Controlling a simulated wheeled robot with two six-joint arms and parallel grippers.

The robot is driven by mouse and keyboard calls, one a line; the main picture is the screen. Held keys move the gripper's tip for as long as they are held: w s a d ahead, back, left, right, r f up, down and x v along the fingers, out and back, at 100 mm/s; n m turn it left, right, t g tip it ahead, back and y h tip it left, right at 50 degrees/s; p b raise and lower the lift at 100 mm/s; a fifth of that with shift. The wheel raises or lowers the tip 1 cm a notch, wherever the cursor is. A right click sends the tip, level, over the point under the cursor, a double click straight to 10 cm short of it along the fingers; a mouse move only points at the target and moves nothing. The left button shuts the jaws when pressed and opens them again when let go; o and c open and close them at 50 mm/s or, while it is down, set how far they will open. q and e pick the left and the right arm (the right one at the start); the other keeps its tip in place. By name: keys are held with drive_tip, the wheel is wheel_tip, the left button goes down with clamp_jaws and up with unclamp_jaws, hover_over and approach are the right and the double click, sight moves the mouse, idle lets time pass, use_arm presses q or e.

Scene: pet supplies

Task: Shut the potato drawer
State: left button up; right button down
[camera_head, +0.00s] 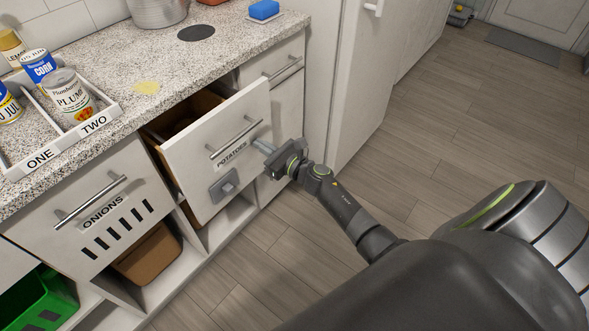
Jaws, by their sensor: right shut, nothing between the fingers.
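The potato drawer (185,155) is a white front labelled POTATOES, with a bar handle and a grey latch plate below the label. It stands pulled out from the counter, with its brown inside showing behind the front. My right gripper (265,147) is shut and empty, with its fingertips at the right part of the drawer front, beside the handle's right end. I cannot tell whether the fingertips touch the front. My left gripper is not in view.
The onions drawer (137,194) is flush to the left. A speckled countertop (150,62) carries a white tray (107,109) of cans. A brown bin (148,255) and a green crate (40,300) sit on low shelves. Wooden floor (440,130) lies open to the right.

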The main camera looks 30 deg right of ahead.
sight(250, 139)
drive_tip(key=b+x, duration=0.2)
drive_tip(key=x, duration=0.3)
drive_tip(key=shift+f, duration=0.1)
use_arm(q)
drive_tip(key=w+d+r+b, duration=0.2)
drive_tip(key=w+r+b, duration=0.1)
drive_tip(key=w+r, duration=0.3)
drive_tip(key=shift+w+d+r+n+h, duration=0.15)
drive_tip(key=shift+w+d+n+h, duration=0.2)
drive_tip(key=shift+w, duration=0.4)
use_arm(e)
drive_tip(key=x, duration=0.6)
drive_tip(key=shift+w+r, duration=0.35)
drive_tip(key=shift+r, duration=0.1)
